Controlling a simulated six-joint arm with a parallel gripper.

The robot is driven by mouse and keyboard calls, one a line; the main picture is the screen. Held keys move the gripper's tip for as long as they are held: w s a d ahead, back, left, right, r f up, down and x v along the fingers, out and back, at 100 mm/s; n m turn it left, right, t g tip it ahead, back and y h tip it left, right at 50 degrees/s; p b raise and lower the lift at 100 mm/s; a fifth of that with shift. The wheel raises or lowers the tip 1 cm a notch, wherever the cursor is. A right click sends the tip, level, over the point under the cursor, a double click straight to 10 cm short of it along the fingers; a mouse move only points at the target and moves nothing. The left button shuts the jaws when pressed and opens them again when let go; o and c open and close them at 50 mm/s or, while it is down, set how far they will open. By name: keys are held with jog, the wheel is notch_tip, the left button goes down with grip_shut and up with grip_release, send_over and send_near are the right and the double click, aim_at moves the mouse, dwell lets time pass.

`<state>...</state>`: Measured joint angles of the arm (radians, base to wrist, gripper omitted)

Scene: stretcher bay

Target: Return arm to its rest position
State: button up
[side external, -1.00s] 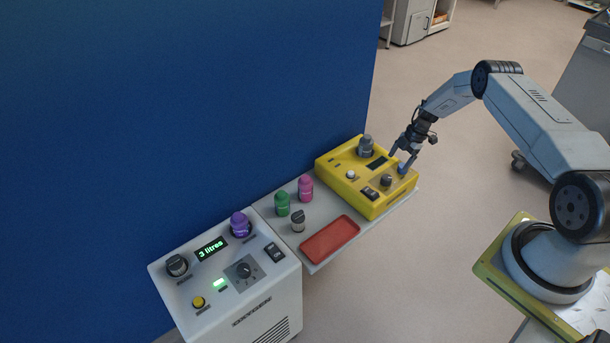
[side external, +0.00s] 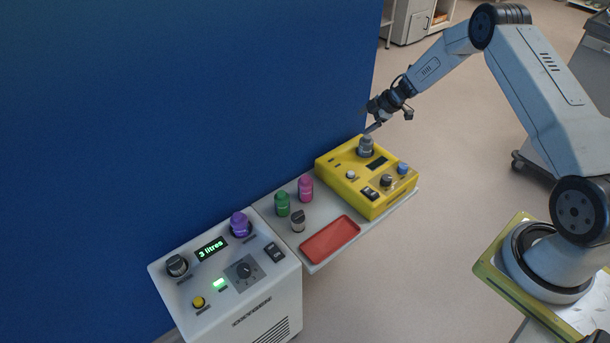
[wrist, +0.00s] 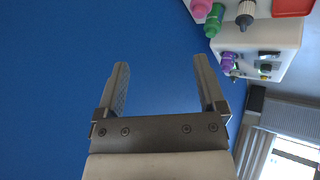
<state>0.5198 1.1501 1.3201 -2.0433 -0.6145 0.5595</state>
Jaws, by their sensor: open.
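My gripper (side external: 370,121) is above the back part of the yellow device (side external: 375,205), close over its grey cap in the side view; I cannot tell the exact gap. In the wrist view my gripper (wrist: 160,78) shows two parted fingers with nothing between them, against the blue wall. The yellow device has a grey cap (side external: 366,148), a dark screen, a white button, a dark knob (side external: 386,181) and a blue knob (side external: 403,168) on top. The device is not seen in the wrist view.
A white oxygen unit (side external: 237,297) reads "3 litres". Between it and the yellow device, a shelf holds a red tray (side external: 330,239), a green bottle (side external: 282,204), a pink bottle (side external: 305,188) and a dark-capped bottle (side external: 298,221). The blue wall (side external: 190,100) stands behind. Open floor lies right.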

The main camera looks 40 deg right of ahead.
jog(key=s+a+r+m+t+h, duration=0.3)
jog(key=a+r+m, duration=0.5)
jog(key=r, duration=0.6)
jog(key=s+a+m+g, duration=0.1)
jog(key=s+a, duration=0.3)
jog(key=s, duration=0.4)
jog(key=s+a+r+m+g, duration=0.1)
jog(key=s+a+m+g, duration=0.1)
jog(key=s+a, duration=0.3)
jog(key=s+a+r+m+g, duration=0.1)
jog(key=s+a+m+g, duration=0.1)
jog(key=s, duration=0.9)
jog(key=shift+s+a+r+g+h, duration=0.15)
jog(key=shift+s+a+g+h, duration=0.2)
jog(key=shift+a+g, duration=0.7)
